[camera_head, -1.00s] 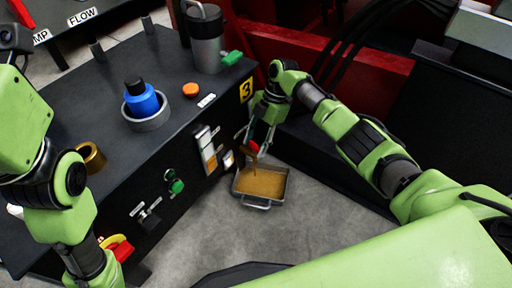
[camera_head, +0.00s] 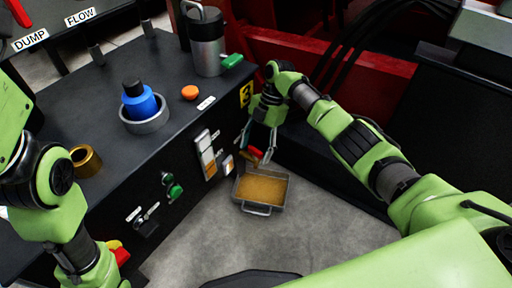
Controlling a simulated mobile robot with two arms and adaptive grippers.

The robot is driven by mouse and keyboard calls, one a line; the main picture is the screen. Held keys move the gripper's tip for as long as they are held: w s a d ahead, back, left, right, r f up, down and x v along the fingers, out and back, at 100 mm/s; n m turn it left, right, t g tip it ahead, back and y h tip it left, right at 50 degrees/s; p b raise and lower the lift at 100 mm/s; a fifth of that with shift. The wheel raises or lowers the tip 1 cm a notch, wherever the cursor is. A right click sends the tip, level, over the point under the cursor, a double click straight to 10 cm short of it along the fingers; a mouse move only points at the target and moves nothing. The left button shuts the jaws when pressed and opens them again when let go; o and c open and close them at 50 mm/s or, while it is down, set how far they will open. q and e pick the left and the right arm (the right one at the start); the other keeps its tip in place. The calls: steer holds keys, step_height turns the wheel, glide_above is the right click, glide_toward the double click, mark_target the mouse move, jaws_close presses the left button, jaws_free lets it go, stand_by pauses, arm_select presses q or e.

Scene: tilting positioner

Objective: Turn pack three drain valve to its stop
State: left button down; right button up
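The red drain valve handle (camera_head: 256,153) is low on the front of the dark cabinet, beneath the yellow "3" label (camera_head: 246,94). My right gripper (camera_head: 259,154) reaches down to it, its grey fingers spread apart on either side of the handle. Contact between fingers and handle is too small to tell. A metal drain pan (camera_head: 258,208) holding amber-brown liquid sits on the floor just below. Brownish liquid shows between the handle and the pan.
The cabinet top (camera_head: 105,125) carries a blue bottle (camera_head: 138,102) in a grey ring, an orange button (camera_head: 190,92), a brass ring (camera_head: 86,160) and a grey canister (camera_head: 206,45). A red frame (camera_head: 310,58) stands behind my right arm. Grey floor around the pan is clear.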

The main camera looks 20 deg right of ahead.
mark_target(256, 149)
steer(key=shift+r, duration=0.55)
step_height(256, 149, up, 9)
stand_by(0.6)
